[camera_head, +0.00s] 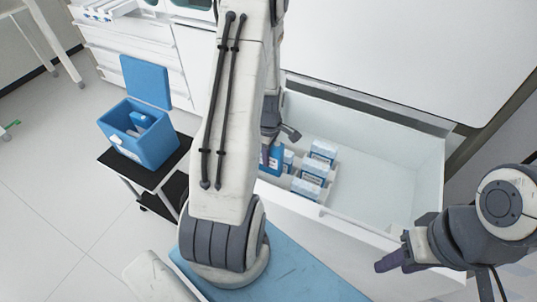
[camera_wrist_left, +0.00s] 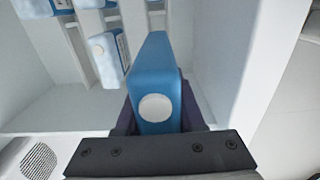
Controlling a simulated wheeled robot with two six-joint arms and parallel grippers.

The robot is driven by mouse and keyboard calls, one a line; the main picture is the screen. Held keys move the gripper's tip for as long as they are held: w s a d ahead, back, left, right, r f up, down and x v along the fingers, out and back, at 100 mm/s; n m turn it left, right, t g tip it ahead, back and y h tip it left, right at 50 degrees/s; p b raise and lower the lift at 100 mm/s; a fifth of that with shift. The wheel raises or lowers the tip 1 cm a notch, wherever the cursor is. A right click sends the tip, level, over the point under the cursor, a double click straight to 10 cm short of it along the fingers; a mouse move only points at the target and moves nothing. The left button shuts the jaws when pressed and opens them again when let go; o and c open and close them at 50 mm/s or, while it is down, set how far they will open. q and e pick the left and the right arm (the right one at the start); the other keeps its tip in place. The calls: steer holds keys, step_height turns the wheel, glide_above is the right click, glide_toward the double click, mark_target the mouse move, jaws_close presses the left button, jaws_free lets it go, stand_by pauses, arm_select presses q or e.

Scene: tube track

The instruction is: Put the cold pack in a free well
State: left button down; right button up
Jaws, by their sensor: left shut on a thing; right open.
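The blue cold pack (camera_wrist_left: 158,75), with a round white cap, is gripped between the dark fingers of my left gripper (camera_wrist_left: 157,118), inside the open drawer. In the head view the pack (camera_head: 271,158) is partly hidden behind my left arm. The drawer's divided rack (camera_head: 302,148) holds several white-and-blue packs (camera_head: 314,173). In the left wrist view, packs (camera_wrist_left: 106,60) stand in wells at the upper left, beside the held pack. I cannot tell whether the held pack touches the rack or drawer floor. My right gripper (camera_head: 392,263) is open and empty near the drawer's front right.
The white drawer (camera_head: 385,175) has bare floor on its right side. A blue cooler box (camera_head: 148,148) with its lid up stands on a small cart (camera_head: 150,178) at the left, with things inside. White cabinets (camera_head: 145,45) stand behind.

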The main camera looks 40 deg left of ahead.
mark_target(269, 170)
arm_select(q)
steer(key=shift+f+b, duration=1.4)
steer(key=shift+f, duration=0.9)
steer(key=shift+f, duration=0.1)
steer(key=shift+f+b, duration=1.05)
steer(key=shift+f, duration=0.55)
steer(key=shift+f+b, duration=0.85)
steer(key=shift+f, duration=0.4)
steer(key=shift+f, duration=0.15)
steer(key=shift+f+b, duration=0.9)
steer(key=shift+f, duration=0.3)
steer(key=shift+f, duration=0.1)
